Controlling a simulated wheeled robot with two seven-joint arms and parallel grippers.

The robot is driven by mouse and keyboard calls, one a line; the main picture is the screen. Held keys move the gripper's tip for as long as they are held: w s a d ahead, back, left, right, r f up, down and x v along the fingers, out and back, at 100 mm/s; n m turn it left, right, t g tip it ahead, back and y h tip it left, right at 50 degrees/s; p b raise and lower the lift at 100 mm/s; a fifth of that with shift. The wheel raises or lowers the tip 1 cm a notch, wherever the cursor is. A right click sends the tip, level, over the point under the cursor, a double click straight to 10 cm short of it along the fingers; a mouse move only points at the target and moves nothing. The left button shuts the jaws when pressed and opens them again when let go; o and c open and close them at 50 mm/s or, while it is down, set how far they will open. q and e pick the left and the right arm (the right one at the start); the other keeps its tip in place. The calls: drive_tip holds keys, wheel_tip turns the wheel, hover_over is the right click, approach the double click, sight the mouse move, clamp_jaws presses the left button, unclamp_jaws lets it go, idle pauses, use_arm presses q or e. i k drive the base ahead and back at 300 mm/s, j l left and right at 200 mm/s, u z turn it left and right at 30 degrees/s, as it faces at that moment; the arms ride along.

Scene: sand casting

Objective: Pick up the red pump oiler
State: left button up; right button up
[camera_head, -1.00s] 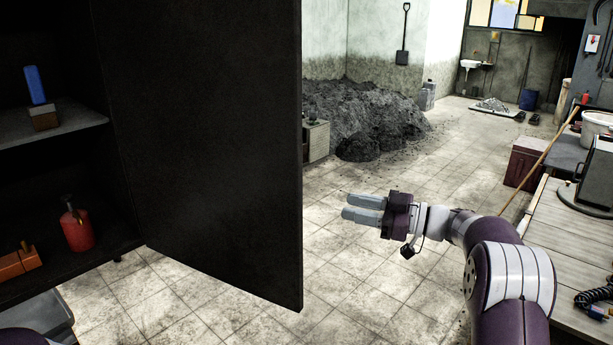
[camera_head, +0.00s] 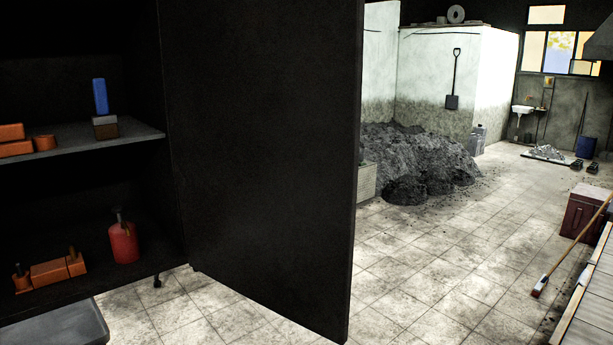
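The red pump oiler (camera_head: 124,243) stands upright on the lower shelf (camera_head: 95,272) of the dark cabinet at the left, near the shelf's right end. Its body is red, with a darker spout or pump part on top. Neither of my grippers shows in the head view now, so I cannot see how they stand.
The open cabinet door (camera_head: 265,150) stands right of the oiler. Orange blocks (camera_head: 50,272) lie left of it. The upper shelf (camera_head: 90,138) holds a blue object (camera_head: 100,96) and more orange pieces. A grey bin (camera_head: 60,328) is below. The tiled floor (camera_head: 440,265) right of the door is mostly clear.

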sight(124, 236)
drive_tip(key=i+l+u, duration=0.25)
drive_tip(key=u, duration=0.2)
drive_tip(key=i+l+u, duration=0.2)
drive_tip(key=l+u, duration=0.2)
drive_tip(key=i+l+u, duration=0.15)
drive_tip(key=l+u, duration=1.15)
drive_tip(key=i+j+z, duration=0.15)
drive_tip(key=j, duration=0.2)
drive_tip(key=i+j+z, duration=0.15)
drive_tip(key=j, duration=0.2)
drive_tip(key=i, duration=0.05)
